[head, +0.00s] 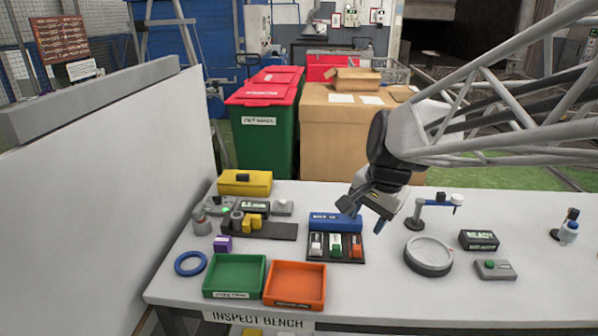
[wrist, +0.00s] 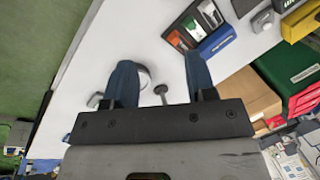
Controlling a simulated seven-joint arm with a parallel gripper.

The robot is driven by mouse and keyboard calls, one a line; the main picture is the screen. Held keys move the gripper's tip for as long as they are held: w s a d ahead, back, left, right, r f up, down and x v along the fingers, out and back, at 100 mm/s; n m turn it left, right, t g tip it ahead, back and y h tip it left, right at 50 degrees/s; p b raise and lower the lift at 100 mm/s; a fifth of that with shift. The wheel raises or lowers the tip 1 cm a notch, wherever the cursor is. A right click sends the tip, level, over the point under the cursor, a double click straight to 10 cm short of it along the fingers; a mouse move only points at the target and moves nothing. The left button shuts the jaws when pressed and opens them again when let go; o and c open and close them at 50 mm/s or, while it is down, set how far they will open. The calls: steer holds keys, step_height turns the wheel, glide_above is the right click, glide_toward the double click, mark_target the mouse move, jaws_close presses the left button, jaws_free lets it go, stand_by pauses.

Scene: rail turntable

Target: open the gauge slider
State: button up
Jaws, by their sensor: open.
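A dark rail (head: 268,230) with yellow blocks (head: 252,222) and a grey round part lies on the left of the white bench; it looks like the gauge with its slider, but I cannot be sure. How far the slider stands along the rail is too small to tell. My gripper (head: 365,214) is above the bench, right of that rail and beside the blue box (head: 335,222). Its two blue fingers are apart and empty; they also show in the wrist view (wrist: 160,78). The rail is not clearly seen in the wrist view.
A dark tray (head: 363,259) with three small coloured parts sits before the blue box. Green (head: 234,293) and orange (head: 295,303) trays line the front edge. A round turntable (head: 428,254) and a small stand (head: 415,222) are on the right. A white panel (head: 95,205) borders the left.

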steer(key=w+a+f+m+y, duration=0.1)
steer(key=w+a+f+m, duration=0.15)
steer(key=w+a, duration=0.4)
steer(key=w+a+f+m, duration=0.2)
steer(key=w+a+m, duration=0.1)
steer(key=w+a, duration=0.3)
steer(key=m+g+y, duration=0.1)
steer(key=m+g, duration=0.1)
steer(key=m, duration=0.4)
glide_toward(257, 216)
steer(key=f, duration=0.1)
steer(key=shift+s+a+f+y, duration=0.15)
steer(key=shift+f+y, duration=0.15)
steer(key=shift+f, duration=0.15)
steer(key=shift+f, duration=0.1)
steer(key=shift+x, duration=3.75)
jaws_close()
